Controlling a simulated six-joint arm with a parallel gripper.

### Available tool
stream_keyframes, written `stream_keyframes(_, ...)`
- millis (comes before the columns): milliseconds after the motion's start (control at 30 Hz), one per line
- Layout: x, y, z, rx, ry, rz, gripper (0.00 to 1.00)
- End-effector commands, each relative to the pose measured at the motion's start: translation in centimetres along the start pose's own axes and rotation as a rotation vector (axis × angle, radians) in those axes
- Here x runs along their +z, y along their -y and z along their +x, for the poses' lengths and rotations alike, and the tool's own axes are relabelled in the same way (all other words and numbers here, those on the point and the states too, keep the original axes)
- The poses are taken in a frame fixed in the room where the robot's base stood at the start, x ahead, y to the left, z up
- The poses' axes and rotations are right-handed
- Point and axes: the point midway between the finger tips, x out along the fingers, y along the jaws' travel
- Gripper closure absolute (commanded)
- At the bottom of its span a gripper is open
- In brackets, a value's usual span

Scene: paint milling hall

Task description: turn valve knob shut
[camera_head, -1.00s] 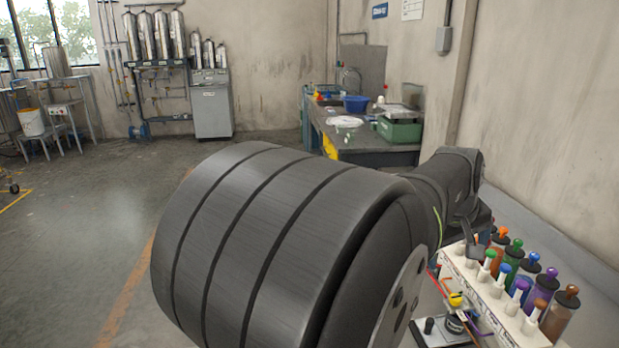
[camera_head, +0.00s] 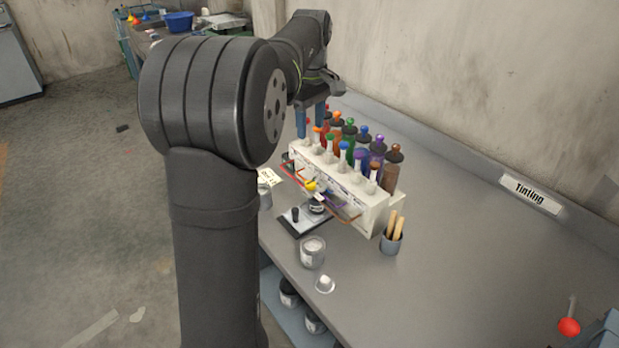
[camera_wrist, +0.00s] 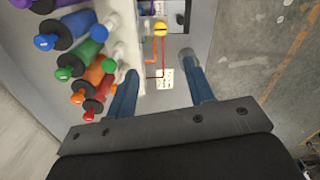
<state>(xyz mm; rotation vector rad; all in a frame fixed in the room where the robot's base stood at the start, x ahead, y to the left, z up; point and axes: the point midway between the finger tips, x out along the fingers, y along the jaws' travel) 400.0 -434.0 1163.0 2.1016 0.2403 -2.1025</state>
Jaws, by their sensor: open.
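A white dispenser rack (camera_head: 372,211) stands on the grey bench, with a row of pale valve stems topped by coloured caps, such as the green (camera_head: 330,139), blue (camera_head: 343,146) and brown (camera_head: 374,167) ones. I cannot tell which is the task's valve knob. A yellow round part (camera_head: 311,186) sits in front of the rack where coloured tubes meet; it also shows in the wrist view (camera_wrist: 160,29). My gripper (camera_head: 311,131) points down over the rack's far left end, blue fingers apart and empty (camera_wrist: 160,68). The fingers partly hide that end of the rack.
Colour bottles (camera_head: 376,150) stand close behind the stems. A cup of wooden sticks (camera_head: 392,240), a grey jar (camera_head: 312,252) and a small white-topped item (camera_head: 325,284) stand in front. A printed card (camera_wrist: 165,79) lies below the fingers. The bench's right part is mostly clear.

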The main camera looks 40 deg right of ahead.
Motion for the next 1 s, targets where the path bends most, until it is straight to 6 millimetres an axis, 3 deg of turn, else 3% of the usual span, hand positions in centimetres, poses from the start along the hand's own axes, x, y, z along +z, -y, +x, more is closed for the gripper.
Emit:
stream_keyframes(167, 0.1, 0.1, 2.6, -0.004, 0.002, 0.0, 0.52)
stream_keyframes(700, 0.0, 0.1, 14.0, -0.001, 0.001, 0.001, 0.52)
stream_keyframes(1000, 0.0, 0.1, 16.8, 0.001, 0.0, 0.002, 0.52)
